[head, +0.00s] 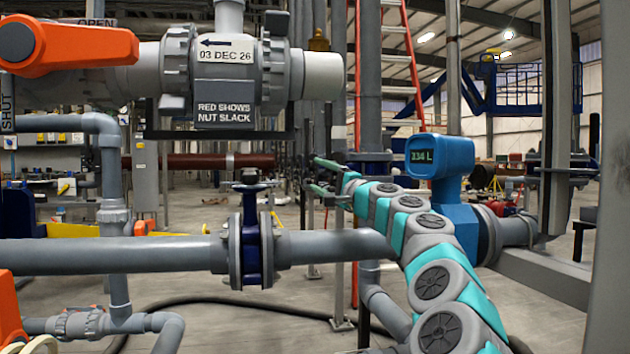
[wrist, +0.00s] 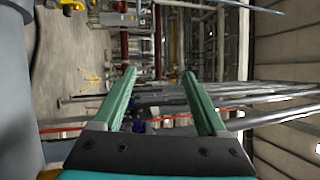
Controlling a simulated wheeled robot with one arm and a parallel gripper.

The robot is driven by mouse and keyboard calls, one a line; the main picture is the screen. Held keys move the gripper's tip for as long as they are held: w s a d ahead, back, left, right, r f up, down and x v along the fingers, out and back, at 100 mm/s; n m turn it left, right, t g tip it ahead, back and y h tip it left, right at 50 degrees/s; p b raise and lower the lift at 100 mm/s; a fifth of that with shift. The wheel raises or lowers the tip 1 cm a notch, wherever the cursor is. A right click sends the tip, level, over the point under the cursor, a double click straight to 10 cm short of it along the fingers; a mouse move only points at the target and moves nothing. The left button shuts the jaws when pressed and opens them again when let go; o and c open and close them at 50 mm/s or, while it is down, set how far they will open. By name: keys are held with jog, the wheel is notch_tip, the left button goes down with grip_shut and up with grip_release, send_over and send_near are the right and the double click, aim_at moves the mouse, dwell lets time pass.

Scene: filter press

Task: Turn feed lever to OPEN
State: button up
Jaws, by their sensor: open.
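A large orange lever (head: 80,48) lies roughly level at the upper left of the head view, its round hub at its left end. An OPEN label (head: 97,22) shows just above its arm, and a SHUT label (head: 7,106) is below the hub. Part of a second orange handle (head: 8,312) shows at the lower left edge. I cannot tell which is the feed lever. My gripper (head: 313,174) is at mid-picture, well right of both, with green fingers apart and nothing between them. The wrist view also shows the open, empty gripper (wrist: 160,73); no lever is visible there.
A grey pipe with a blue flanged valve (head: 251,235) runs across left of my arm. A grey valve body (head: 226,70) with a date tag hangs above. A blue meter (head: 440,158) reading 334 L stands on the right. Open air lies around my gripper.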

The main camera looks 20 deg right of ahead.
jog(key=b+v, duration=0.2)
jog(key=v, duration=0.4)
jog(key=shift+s+d, duration=0.1)
jog(key=shift+s, duration=0.05)
dwell(0.3)
